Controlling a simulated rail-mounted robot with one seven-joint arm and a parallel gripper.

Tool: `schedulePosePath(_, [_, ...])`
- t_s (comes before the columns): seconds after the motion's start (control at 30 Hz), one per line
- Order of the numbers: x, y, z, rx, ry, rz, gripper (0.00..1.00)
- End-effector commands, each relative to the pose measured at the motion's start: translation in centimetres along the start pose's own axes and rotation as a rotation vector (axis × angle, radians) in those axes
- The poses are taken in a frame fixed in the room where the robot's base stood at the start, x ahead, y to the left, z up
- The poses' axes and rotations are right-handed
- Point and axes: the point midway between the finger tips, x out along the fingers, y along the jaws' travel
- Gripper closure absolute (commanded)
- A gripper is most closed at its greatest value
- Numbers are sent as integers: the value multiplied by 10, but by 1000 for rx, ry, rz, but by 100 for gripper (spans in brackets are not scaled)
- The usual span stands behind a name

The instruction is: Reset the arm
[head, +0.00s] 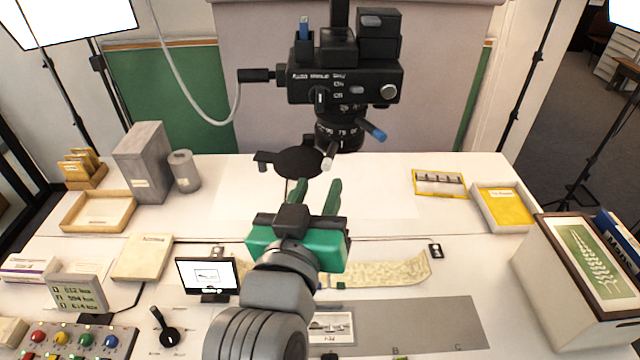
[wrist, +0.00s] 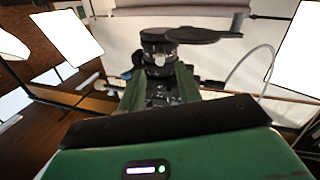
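My gripper (head: 314,197) is green and shows in the middle of the head view, raised over the white table. Its two green fingers point away toward the back of the table. They stand apart with nothing visible between them, so it looks open and empty. In the wrist view the fingers (wrist: 158,88) point up toward the overhead camera. The black overhead camera (head: 345,80) hangs just beyond and above the fingertips, with a round black disc (head: 298,160) close to them. I cannot tell the exact gap between fingers and disc.
A grey box (head: 143,162) and a grey canister (head: 184,171) stand at back left. A large box (head: 575,275) stands at right. A small screen (head: 207,274), a button panel (head: 75,340) and a yellowed strip (head: 385,272) lie in front. The white table's back middle is mostly clear.

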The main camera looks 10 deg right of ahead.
Motion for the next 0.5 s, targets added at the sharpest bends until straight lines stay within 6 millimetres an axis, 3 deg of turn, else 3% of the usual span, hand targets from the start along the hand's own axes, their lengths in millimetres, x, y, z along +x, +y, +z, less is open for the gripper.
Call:
schedulePosePath(0.3, [0, 0, 0, 0, 0, 0, 66])
schedulePosePath(0.37, [-1, 1, -8, 9, 12, -8, 66])
schedulePosePath(0.47, [-17, 7, -56, 69, 104, -65, 66])
schedulePosePath(0.5, [-29, 10, -85, 106, 164, -102, 66])
